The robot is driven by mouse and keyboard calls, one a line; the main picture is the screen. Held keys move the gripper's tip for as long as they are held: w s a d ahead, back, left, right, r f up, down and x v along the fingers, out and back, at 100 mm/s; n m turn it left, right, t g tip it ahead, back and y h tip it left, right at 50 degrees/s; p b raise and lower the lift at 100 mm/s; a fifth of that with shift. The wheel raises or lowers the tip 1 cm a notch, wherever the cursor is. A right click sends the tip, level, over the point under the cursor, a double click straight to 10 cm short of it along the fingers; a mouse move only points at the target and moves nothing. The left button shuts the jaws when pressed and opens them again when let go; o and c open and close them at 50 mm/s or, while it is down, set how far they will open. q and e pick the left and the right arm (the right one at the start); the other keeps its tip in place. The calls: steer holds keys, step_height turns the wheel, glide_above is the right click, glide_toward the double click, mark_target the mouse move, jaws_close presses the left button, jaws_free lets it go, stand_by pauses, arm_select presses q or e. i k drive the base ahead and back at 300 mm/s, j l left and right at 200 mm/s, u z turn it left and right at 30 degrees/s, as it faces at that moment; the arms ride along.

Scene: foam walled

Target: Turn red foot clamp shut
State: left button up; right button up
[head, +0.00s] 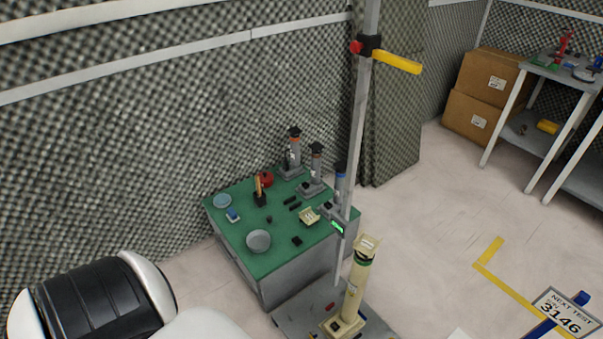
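A small red part (330,306) shows on the grey base plate (290,321), left of the cream cylinder's foot; it may be the red foot clamp, but it is too small to tell whether it is open or shut. A cream cylinder (355,285) with a dark green band stands upright on this plate, in a square cream foot. Beside it rises a tall grey post (357,130). High on the post sits a black clamp with a red knob (356,46) and a yellow lever (398,62) pointing right. Neither gripper is in view.
A green-topped bench (237,236) with several small instruments, dishes and a grey bowl (258,240) stands behind the plate. Cardboard boxes (485,85) and a shelf (550,72) are at the back right. Floor between is clear.

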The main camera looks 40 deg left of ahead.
mark_target(333, 305)
steer(key=u, duration=0.95)
steer(key=i+j, duration=0.3)
steer(key=j, duration=0.15)
steer(key=i+j+z, duration=0.1)
steer(key=j+z, duration=0.15)
steer(key=z, duration=0.25)
steer(key=i+j+z, duration=0.1)
steer(key=j+z, duration=0.15)
steer(key=z, duration=0.2)
